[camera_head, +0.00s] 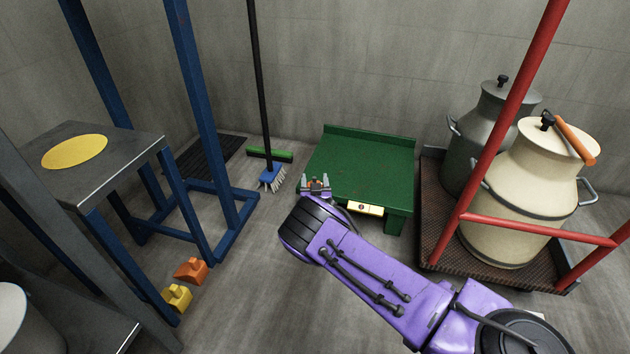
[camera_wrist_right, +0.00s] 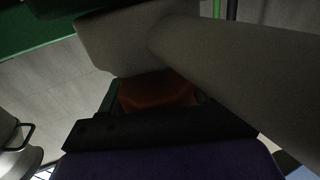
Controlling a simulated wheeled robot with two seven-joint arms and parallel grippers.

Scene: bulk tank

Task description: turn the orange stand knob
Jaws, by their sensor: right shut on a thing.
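The green stand (camera_head: 362,158) is low, with a flat top, and stands against the back wall. The orange knob (camera_head: 317,185) is at the stand's front left, mostly hidden by my right gripper (camera_head: 315,184). The gripper's two grey fingers are on either side of the knob, and the gripper is shut on it. In the right wrist view the orange knob (camera_wrist_right: 157,92) shows dark between the large grey fingers. My purple right arm reaches in from the lower right. My left gripper is not in view.
A white label plate (camera_head: 364,208) is on the stand's front. A red-railed cart with a cream can (camera_head: 520,195) and a grey can (camera_head: 487,130) stands right. A blue frame with a table (camera_head: 115,155), a broom (camera_head: 262,100) and orange and yellow blocks (camera_head: 190,270) are left.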

